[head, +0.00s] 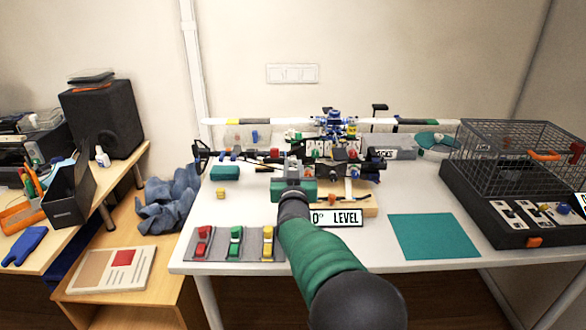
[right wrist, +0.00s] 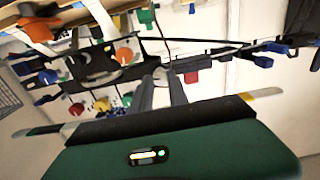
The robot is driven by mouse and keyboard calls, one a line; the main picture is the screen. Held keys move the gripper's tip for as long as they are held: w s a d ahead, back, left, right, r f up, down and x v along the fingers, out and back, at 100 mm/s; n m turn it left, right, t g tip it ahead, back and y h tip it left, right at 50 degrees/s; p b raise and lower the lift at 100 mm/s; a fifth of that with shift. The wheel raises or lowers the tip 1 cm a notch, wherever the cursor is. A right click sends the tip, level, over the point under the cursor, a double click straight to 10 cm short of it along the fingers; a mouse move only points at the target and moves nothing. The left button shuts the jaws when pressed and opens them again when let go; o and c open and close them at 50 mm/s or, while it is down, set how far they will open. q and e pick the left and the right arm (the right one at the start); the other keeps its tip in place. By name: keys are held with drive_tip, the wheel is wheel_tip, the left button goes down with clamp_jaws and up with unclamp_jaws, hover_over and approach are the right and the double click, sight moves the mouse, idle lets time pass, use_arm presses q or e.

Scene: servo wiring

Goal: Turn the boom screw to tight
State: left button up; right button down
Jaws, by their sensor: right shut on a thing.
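A model helicopter (head: 335,125) with blue rotor-head parts stands on the white table. Its dark tail boom (head: 235,155) runs to the left. My right gripper (head: 293,160) reaches over the table to the helicopter's frame, where the boom begins. In the right wrist view its two grey fingers (right wrist: 161,78) close together at the dark frame, shut on a small part that they mostly hide. It appears to be the boom screw, but its turn position cannot be seen. A red knob (right wrist: 191,77) shows beside the fingertips. My left gripper is not in view.
A sign reading "0° LEVEL" (head: 338,217) stands in front. A grey mat (head: 217,247) holds red, green and yellow pieces. A teal mat (head: 433,236) lies at the right, beside a wire cage (head: 515,155) on a black base. A small orange piece (head: 220,194) lies at the left.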

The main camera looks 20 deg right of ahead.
drive_tip(key=shift+f, duration=0.15)
drive_tip(key=m+b, duration=0.1)
drive_tip(key=m, duration=0.2)
drive_tip(key=shift+f+m+b, duration=0.15)
drive_tip(key=shift+m+b, duration=0.15)
drive_tip(key=shift+m, duration=0.1)
drive_tip(key=m+b, duration=0.1)
drive_tip(key=m, duration=0.2)
drive_tip(key=shift+m+b, duration=0.3)
drive_tip(key=shift+b, duration=0.05)
drive_tip(key=shift+m+b, duration=2.3)
drive_tip(key=shift+m, duration=1.9)
drive_tip(key=c, duration=1.3)
unclamp_jaws()
drive_tip(key=shift+w, duration=0.1)
